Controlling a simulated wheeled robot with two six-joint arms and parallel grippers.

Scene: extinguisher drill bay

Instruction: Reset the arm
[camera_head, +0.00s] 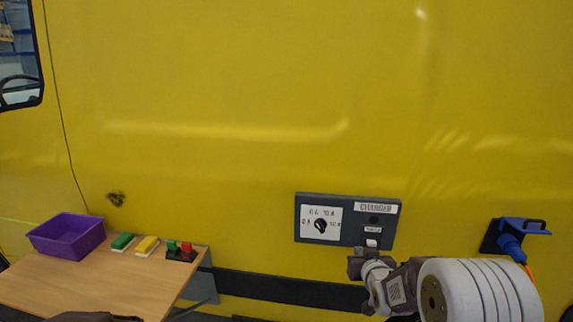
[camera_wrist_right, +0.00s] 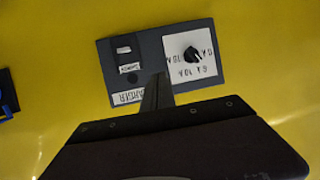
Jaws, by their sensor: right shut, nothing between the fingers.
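My right arm comes in at the lower right of the head view. Its gripper (camera_head: 358,268) is shut and empty, just below the charger panel (camera_head: 348,197) on the yellow van side. In the right wrist view the closed fingers (camera_wrist_right: 157,92) overlap the lower edge of the charger panel (camera_wrist_right: 125,56); I cannot tell whether they touch it. The panel has a black knob (camera_head: 320,226) on a white dial and a white switch (camera_head: 372,243). A dark piece at the bottom left edge of the head view looks like part of my left gripper (camera_head: 95,317); its jaws are not clear.
A wooden table (camera_head: 90,287) at the left holds a purple bin (camera_head: 68,238), a green block (camera_head: 122,242), a yellow block (camera_head: 147,245) and a black piece with green and red parts (camera_head: 181,251). A blue plug in a socket (camera_head: 511,243) is at the right.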

